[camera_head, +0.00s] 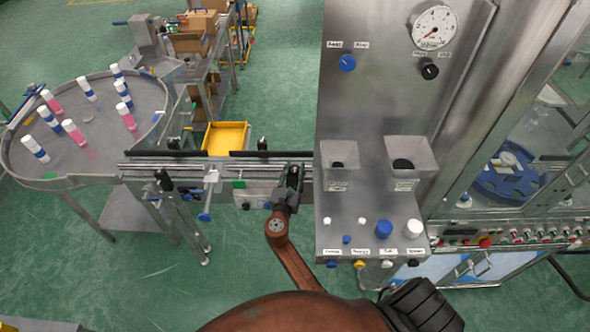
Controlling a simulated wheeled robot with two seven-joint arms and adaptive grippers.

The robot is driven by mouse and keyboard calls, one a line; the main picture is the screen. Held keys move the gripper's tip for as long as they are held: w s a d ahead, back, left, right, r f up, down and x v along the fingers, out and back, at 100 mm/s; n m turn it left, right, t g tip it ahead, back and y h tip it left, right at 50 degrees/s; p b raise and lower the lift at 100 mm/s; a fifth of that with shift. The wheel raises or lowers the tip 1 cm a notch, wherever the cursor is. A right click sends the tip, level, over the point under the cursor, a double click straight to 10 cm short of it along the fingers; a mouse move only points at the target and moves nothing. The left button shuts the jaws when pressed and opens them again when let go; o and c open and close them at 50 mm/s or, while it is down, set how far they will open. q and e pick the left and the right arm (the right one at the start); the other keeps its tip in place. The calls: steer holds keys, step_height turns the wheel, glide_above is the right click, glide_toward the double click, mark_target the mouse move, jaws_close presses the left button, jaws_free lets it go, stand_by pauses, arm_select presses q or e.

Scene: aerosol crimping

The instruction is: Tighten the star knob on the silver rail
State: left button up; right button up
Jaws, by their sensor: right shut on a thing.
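The silver rail (228,170) runs from the round table to the steel machine panel. My right gripper (291,180) is at the front of the rail, near its right end, beside the panel. Its black fingers are shut on a small part at the rail, which I take to be the star knob; the fingers hide its shape. Another dark knob (163,180) shows on the rail's front, farther left. My left gripper is not in view.
The round table (90,172) at left holds several white, blue and pink cans. A yellow tray (226,138) lies behind the rail. The steel panel (375,175) with funnels, caps and a gauge stands close to my gripper's right. Green floor is open in front of the rail.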

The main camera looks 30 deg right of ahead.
mark_target(295, 169)
steer(key=o, duration=1.2)
steer(key=shift+c, duration=0.2)
step_height(295, 169, up, 10)
